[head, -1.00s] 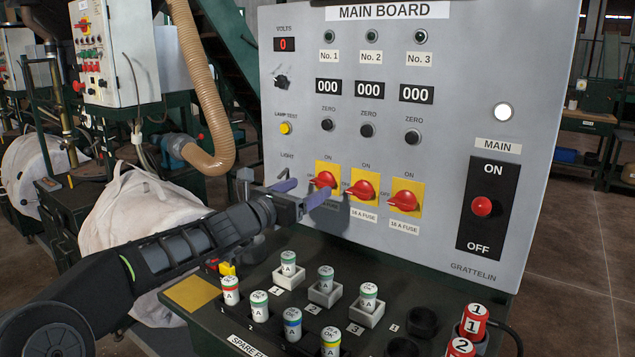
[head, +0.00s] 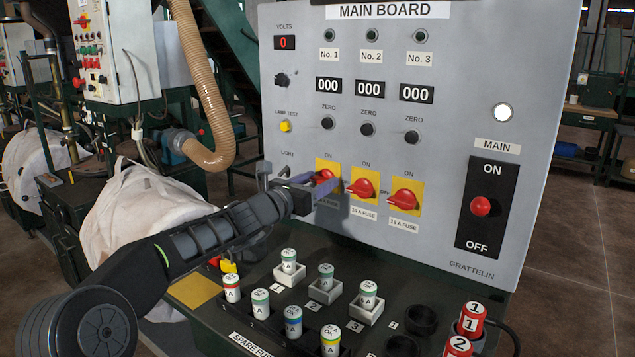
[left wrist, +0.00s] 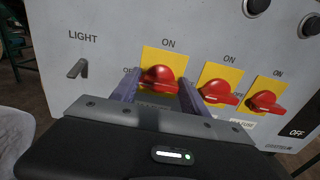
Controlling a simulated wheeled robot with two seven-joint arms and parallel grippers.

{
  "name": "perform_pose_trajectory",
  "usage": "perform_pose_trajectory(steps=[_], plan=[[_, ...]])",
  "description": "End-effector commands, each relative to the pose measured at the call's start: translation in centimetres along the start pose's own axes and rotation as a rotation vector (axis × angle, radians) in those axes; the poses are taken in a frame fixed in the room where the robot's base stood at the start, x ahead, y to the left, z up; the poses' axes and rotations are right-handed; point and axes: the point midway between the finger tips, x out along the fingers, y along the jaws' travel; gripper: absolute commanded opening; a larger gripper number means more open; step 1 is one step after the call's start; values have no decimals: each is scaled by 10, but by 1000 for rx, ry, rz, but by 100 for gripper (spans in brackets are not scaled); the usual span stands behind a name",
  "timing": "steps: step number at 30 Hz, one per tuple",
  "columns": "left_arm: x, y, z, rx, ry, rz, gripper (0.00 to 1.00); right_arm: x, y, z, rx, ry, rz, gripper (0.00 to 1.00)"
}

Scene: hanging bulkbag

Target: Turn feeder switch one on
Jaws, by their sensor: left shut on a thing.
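Feeder switch one is the leftmost red rotary knob (head: 324,177) on a yellow plate, low on the grey main board (head: 450,90). My left gripper (head: 318,185) is at this knob, with its purple fingers on either side of it. The left wrist view shows the red knob (left wrist: 163,79) between the two fingers (left wrist: 158,92), its grip lying roughly level. My left gripper is shut on the knob. The fingers hide part of the yellow plate and the label below. My right gripper is not in view.
Two similar red knobs, the middle one (head: 362,187) and the right one (head: 405,199), sit close to the right. A light lever (left wrist: 77,68) is to the left. Fuses (head: 326,278) stand on the shelf below. The main switch (head: 481,206) is at the far right.

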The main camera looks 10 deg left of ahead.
Motion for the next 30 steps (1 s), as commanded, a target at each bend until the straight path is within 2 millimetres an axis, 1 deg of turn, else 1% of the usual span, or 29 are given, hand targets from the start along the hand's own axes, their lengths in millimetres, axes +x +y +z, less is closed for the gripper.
perform_pose_trajectory(steps=[1, 2, 12, 23, 30], plan=[[0, 0, 0, 0, 0, 0, 43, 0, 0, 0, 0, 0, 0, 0], [0, 0, 0, 0, 0, 0, 40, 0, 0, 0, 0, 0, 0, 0], [0, 0, 0, 0, 0, 0, 12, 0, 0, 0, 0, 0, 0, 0], [0, 0, -2, 38, 0, 0, 12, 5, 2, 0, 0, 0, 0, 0], [0, 0, -3, 151, -1, 1, 12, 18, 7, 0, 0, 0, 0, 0]])
